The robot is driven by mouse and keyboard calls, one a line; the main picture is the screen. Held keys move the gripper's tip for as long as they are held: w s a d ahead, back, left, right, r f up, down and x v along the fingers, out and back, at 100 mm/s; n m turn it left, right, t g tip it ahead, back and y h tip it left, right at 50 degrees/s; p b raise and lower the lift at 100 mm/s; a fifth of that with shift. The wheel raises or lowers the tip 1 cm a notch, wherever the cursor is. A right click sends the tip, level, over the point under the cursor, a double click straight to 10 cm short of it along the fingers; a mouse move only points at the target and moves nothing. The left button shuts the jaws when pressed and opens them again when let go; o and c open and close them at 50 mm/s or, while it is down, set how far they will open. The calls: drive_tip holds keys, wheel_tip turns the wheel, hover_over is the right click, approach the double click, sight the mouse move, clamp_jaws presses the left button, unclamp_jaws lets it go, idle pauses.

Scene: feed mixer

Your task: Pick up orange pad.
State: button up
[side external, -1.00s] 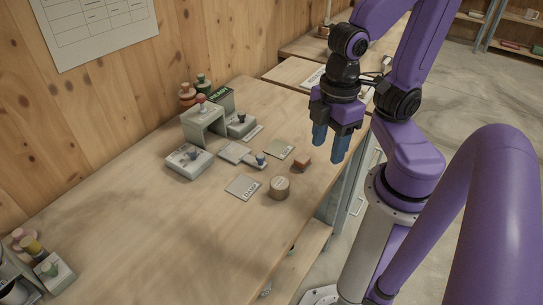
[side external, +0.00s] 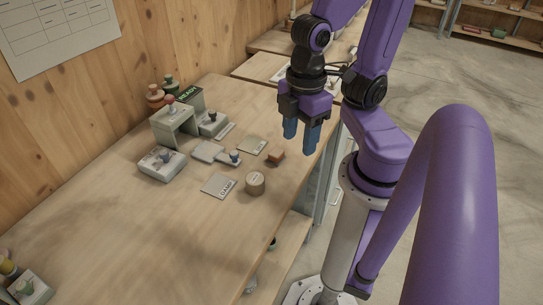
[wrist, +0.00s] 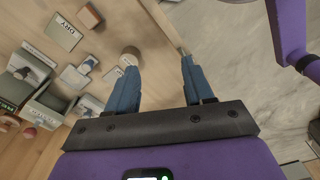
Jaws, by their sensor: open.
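In the wrist view the pad (wrist: 89,16) shows near the top, left of my fingers, next to the card marked DRY (wrist: 65,32). My gripper (side external: 300,138), with blue fingers, points down above the bench's right edge, apart from the pad. In the wrist view my gripper (wrist: 158,75) is open, with nothing between the fingers.
A grey bracket (side external: 174,124), a stamp box (side external: 162,162) and a READY sign (side external: 190,95) stand farther left. The bench's (side external: 130,230) near part is largely clear.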

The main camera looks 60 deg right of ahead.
idle(0.4)
drive_tip(key=shift+o, duration=1.3)
